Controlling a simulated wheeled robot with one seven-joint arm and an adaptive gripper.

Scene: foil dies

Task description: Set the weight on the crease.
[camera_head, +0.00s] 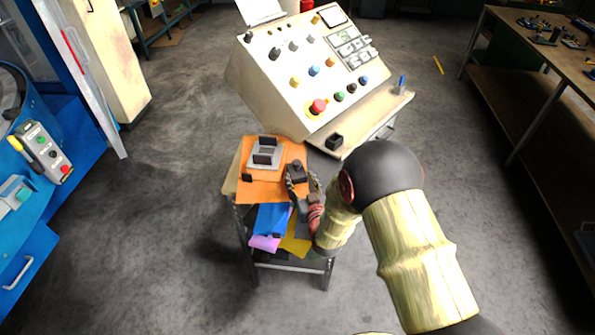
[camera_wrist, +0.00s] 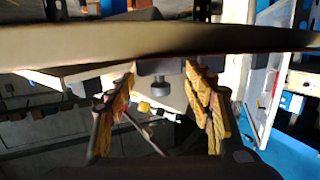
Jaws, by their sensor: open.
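A small dark weight (camera_head: 297,167) appears to stand on the orange sheet (camera_head: 262,190) near its right edge. My gripper (camera_head: 303,184) is open beside it, at the front right of the small table. In the wrist view, the open fingers (camera_wrist: 158,105) stand on either side of a grey block with a round knob (camera_wrist: 160,88), which looks like the weight; I cannot tell whether they touch it. A grey piece with dark blocks (camera_head: 265,155) lies on the orange sheet at the back. I cannot make out the crease.
Blue, pink and yellow sheets (camera_head: 272,218) lie on a lower level of the small table. A control console (camera_head: 310,75) stands close behind it. A blue machine (camera_head: 35,205) is at the left and a workbench (camera_head: 520,85) at the right.

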